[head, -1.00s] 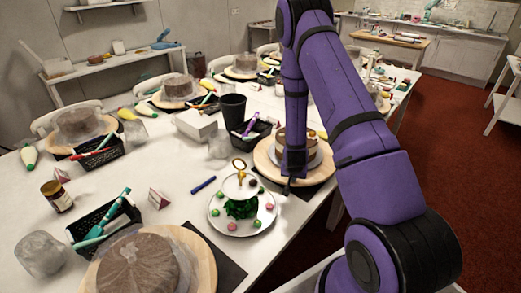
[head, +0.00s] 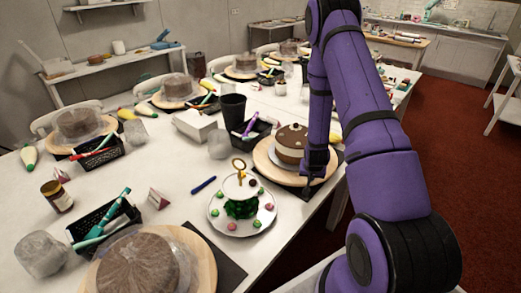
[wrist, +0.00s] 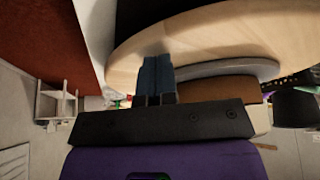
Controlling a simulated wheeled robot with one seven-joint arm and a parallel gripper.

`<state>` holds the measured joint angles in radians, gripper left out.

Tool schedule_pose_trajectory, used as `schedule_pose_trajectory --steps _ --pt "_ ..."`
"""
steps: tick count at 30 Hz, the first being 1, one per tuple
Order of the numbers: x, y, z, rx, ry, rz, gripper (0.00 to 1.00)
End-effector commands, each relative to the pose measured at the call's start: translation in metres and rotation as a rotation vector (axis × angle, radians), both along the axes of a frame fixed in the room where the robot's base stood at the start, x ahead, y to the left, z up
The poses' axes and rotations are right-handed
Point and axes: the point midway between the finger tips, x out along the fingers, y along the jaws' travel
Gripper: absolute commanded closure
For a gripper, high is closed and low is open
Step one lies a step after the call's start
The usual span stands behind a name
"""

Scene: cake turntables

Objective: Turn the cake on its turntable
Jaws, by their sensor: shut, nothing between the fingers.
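The brown cake (head: 291,138) with small toppings stands on a round wooden turntable (head: 262,162) at the right edge of the table. My purple arm hides its right side. My gripper (head: 309,190) points down at the turntable's near right rim, beside the cake. In the wrist view my gripper (wrist: 157,68) has its two fingers together, with nothing between them. The fingers overlap the edge of the wooden turntable (wrist: 220,38) there. A grey disc (wrist: 235,69) and the cake's side (wrist: 220,89) show next to them. I cannot tell whether the fingers touch the rim.
A white plate (head: 228,223) with small sweets and a gold-handled topper stands left of my gripper. A black basket (head: 251,137) and dark cup (head: 232,111) stand behind it. Another cake (head: 145,268) sits near left. The table's right edge is close to my arm.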

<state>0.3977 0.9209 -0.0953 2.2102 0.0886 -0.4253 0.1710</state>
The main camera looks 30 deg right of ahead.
Motion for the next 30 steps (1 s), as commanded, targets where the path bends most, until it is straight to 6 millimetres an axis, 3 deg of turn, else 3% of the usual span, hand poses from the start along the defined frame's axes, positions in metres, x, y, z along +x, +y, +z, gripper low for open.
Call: schedule_pose_trajectory --steps 12,24,30 --pt "-0.01 -0.047 0.0 0.0 0.0 -0.001 1.0" --pt "-0.01 -0.049 0.001 0.0 0.0 0.0 1.0" --pt "-0.009 -0.049 0.017 -0.001 -0.002 0.0 1.0"
